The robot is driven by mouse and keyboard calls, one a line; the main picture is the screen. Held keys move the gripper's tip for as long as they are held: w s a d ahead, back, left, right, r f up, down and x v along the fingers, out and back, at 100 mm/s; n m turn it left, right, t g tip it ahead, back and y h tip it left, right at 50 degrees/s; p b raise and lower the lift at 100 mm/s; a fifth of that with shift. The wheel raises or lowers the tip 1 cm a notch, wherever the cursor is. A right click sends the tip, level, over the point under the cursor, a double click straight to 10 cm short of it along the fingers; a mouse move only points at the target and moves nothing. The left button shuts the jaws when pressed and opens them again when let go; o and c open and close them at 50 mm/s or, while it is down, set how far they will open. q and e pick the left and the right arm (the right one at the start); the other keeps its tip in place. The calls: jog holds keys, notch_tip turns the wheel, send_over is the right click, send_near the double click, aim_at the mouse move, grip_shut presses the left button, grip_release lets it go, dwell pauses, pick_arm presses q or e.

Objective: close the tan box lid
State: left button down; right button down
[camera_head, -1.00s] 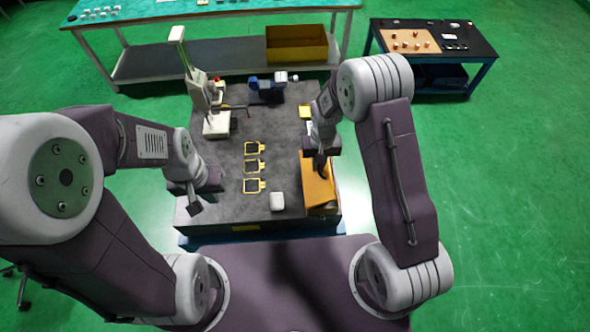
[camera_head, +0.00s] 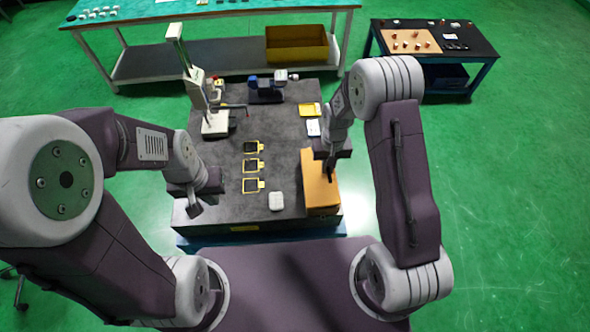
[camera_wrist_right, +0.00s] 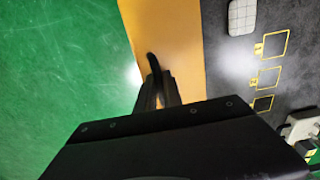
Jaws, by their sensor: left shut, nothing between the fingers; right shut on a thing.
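The tan box (camera_head: 321,195) stands at the right front of the dark table. Its lid (camera_wrist_right: 180,40) shows as a flat, unbroken tan surface, and no opening is seen from above. My right gripper (camera_head: 330,174) is over the box's right part, pointing down, with its fingers shut on a thin dark piece at the lid. In the right wrist view the fingers (camera_wrist_right: 158,82) and this curved dark piece lie against the tan surface; the exact grip is hard to see. My left gripper (camera_head: 196,207) is shut and empty at the table's left front.
A white block (camera_head: 276,201) lies left of the box. Yellow-outlined squares (camera_head: 252,166) mark the table's middle. A pale machine (camera_head: 212,115) and a blue device (camera_head: 266,88) stand behind. A yellow tray (camera_head: 310,109) lies beyond the right arm. Green floor is free at right.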

jog(key=shift+d+f+b, duration=0.25)
jog(key=shift+f+b, duration=0.15)
jog(key=shift+f, duration=0.1)
jog(key=shift+d+f, duration=0.3)
jog(key=shift+f, duration=0.05)
jog(key=c, duration=1.6)
grip_release()
jog(key=shift+r, duration=0.1)
jog(key=shift+o, duration=0.2)
notch_tip(320, 180, up, 7)
jog(key=p, duration=0.5)
